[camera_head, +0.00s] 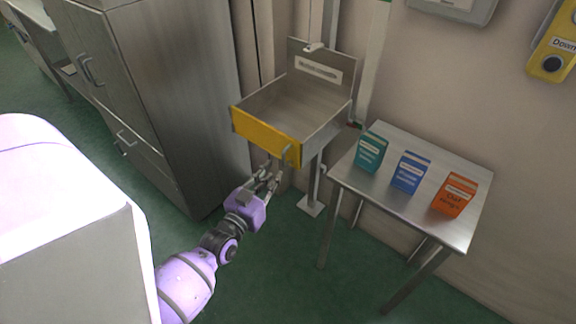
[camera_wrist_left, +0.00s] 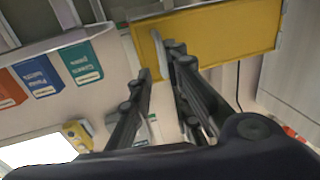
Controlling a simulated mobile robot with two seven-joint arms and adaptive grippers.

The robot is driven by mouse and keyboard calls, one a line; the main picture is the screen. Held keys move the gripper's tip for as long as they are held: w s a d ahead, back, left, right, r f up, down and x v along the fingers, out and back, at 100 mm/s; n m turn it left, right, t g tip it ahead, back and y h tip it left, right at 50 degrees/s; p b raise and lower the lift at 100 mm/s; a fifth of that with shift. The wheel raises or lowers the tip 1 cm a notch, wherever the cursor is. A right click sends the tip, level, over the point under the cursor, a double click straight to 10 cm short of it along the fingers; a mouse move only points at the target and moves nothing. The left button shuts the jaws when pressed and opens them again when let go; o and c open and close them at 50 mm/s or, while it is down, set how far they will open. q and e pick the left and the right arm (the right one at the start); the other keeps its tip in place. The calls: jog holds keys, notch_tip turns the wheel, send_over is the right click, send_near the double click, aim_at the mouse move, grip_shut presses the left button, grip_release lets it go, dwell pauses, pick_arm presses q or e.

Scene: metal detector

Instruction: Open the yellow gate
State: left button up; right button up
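The yellow gate (camera_head: 265,135) is the upright front panel of a grey metal tray on a post. It stands closed across the tray's front, and a small grey handle (camera_head: 288,155) sits near its right end. My left gripper (camera_head: 270,174) is just below and in front of the gate, near the handle, with its fingers apart. In the left wrist view, the gate (camera_wrist_left: 230,38) fills the upper right and the handle (camera_wrist_left: 158,48) shows near the spread fingertips (camera_wrist_left: 160,62). I cannot tell whether they touch it. My right gripper is not in view.
A metal table (camera_head: 370,195) with teal (camera_head: 370,152), blue (camera_head: 410,173) and orange (camera_head: 454,195) boxes stands to the right. A tall grey cabinet (camera_head: 175,90) stands close on the left. Green floor (camera_head: 270,260) is clear in front.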

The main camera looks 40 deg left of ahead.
aim_at(283, 160)
pick_arm(q)
jog(key=w, duration=0.5)
jog(key=w+a, duration=0.1)
jog(key=w, duration=0.2)
jog(key=shift+a+r, duration=0.1)
jog(key=shift+r, duration=0.05)
grip_shut()
jog(key=shift+s, duration=0.1)
